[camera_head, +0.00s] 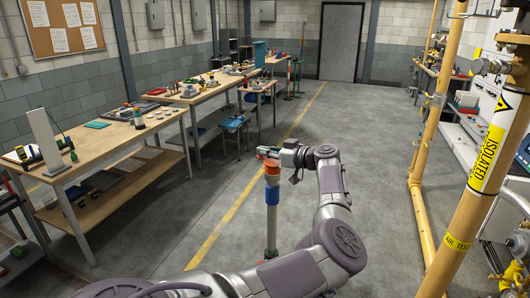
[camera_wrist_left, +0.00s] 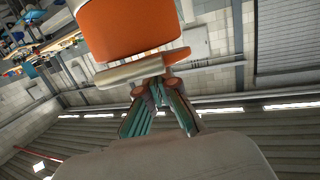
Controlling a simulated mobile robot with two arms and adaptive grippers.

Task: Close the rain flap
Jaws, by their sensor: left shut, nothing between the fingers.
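A post (camera_head: 271,218) with a blue band and an orange top section (camera_head: 272,172) stands on the floor in the head view. The orange section (camera_wrist_left: 128,30) fills the upper part of the left wrist view, which looks upside down. A pale flat piece with an orange edge (camera_wrist_left: 125,73), apparently the rain flap, lies across the post's end. In the head view my left gripper (camera_head: 266,153) is at the post's top and partly covers it. Its teal fingers (camera_wrist_left: 156,92) are shut and empty, close to the pale piece. Whether they touch it, I cannot tell. My right gripper is not in view.
Workbenches (camera_head: 100,160) with tools and parts line the left wall. The grey floor (camera_head: 340,120) behind the post is clear up to the door (camera_head: 342,42).

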